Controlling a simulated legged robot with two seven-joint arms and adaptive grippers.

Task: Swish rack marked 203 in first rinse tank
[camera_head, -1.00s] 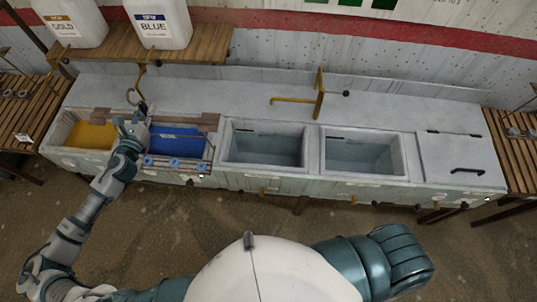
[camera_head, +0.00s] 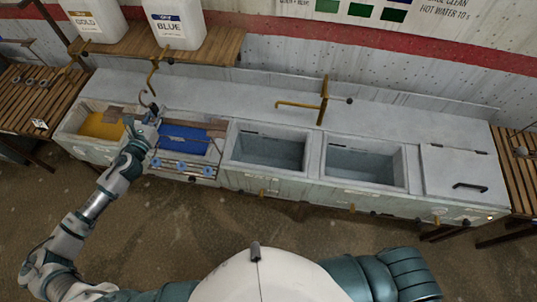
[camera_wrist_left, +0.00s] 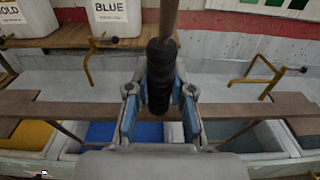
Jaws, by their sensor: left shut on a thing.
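My left gripper (camera_head: 148,122) is over the divide between the gold and blue tanks. In the left wrist view the gripper (camera_wrist_left: 160,95) is shut on a black grip (camera_wrist_left: 158,75) around an upright rod. A wooden crossbar (camera_wrist_left: 75,108) spreads to both sides behind the fingers. A rack (camera_head: 183,168) with blue pieces on its front bar is at the front of the blue tank (camera_head: 185,138). Its marking is not readable. The first rinse tank (camera_head: 231,150) is just right of the blue tank. My right gripper is not clearly visible.
The gold tank (camera_head: 72,123) is at the far left. A second open tank (camera_head: 325,160) and a lidded compartment (camera_head: 460,165) stand at the right. A brass tap (camera_head: 322,100) rises behind the rinse tanks. Jugs (camera_head: 175,25) stand on a wooden shelf (camera_head: 225,45).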

